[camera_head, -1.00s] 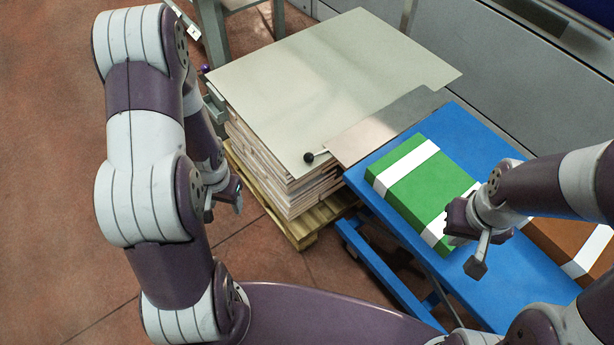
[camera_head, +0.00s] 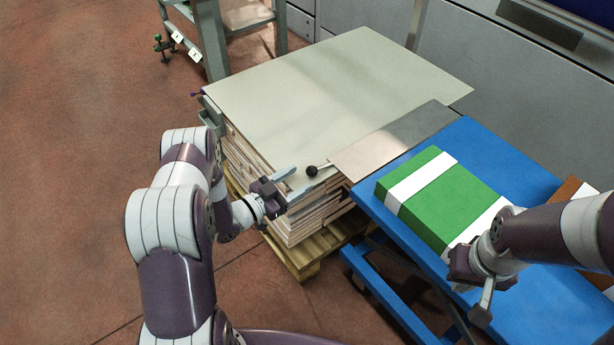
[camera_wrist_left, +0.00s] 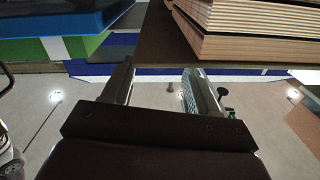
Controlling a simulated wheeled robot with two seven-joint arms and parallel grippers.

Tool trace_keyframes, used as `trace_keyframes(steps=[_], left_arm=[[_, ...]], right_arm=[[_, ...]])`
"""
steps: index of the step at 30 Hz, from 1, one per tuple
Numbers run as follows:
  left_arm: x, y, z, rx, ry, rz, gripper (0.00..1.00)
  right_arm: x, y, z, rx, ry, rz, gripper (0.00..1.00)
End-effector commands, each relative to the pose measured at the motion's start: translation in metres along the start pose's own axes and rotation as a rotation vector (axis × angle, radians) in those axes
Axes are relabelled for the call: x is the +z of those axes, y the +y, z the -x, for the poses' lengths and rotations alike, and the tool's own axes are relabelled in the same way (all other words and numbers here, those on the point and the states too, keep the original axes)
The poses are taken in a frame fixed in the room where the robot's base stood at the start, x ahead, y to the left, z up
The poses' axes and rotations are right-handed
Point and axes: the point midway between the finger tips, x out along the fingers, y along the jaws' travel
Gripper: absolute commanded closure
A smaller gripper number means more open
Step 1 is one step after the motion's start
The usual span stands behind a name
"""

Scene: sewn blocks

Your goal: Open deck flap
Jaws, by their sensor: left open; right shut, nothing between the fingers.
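The deck flap (camera_head: 395,140) appears to be the thin grey metal plate bridging the pale board (camera_head: 335,95) and the blue table. A black ball knob on a short rod (camera_head: 312,171) sits at its left corner. My left gripper (camera_head: 284,187) is open and empty, just left of and a little below the knob, apart from it. In the left wrist view its two fingers (camera_wrist_left: 163,88) are spread with nothing held; a small dark knob-like shape (camera_wrist_left: 222,92) lies beyond the right finger. My right gripper (camera_head: 478,290) is shut and empty, beside the green block.
The blue table (camera_head: 400,270) holds a green block with white bands (camera_head: 440,195) and, partly hidden, a brown one (camera_head: 568,193). Stacked sheets (camera_head: 300,215) on a wooden pallet (camera_head: 300,262) stand under the pale board. Open floor (camera_head: 90,180) lies left.

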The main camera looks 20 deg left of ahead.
Motion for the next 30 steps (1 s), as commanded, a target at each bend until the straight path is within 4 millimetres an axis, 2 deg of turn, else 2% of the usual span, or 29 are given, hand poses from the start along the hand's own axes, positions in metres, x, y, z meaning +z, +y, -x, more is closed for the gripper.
trace_keyframes(steps=[3, 9, 19, 24, 25, 28, 30], left_arm=[[0.002, 0.001, -0.019, 0.002, 0.0, 0.0, 0.41], [0.001, 0.001, -0.038, 0.0, -0.001, 0.001, 0.41], [0.0, 0.0, -0.041, -0.001, -0.002, 0.001, 0.41], [0.0, 0.0, -0.041, -0.001, -0.002, 0.001, 0.97], [0.0, 0.0, -0.041, -0.001, -0.002, 0.001, 1.0], [-0.001, 0.0, -0.041, -0.001, -0.001, -0.004, 1.0], [-0.01, 0.0, -0.041, -0.001, 0.002, -0.06, 1.0]], right_arm=[[0.001, 0.0, -0.006, 0.0, 0.0, 0.0, 1.0], [0.001, 0.0, -0.01, 0.0, 0.0, 0.0, 1.0], [0.001, 0.0, -0.01, 0.0, 0.0, 0.0, 1.0], [0.001, 0.0, -0.01, 0.0, 0.0, 0.0, 1.0], [0.001, 0.0, -0.01, 0.0, 0.0, 0.0, 1.0], [0.001, 0.0, -0.009, 0.0, 0.0, 0.0, 1.0], [0.0, 0.0, -0.002, 0.0, 0.0, 0.0, 1.0]])
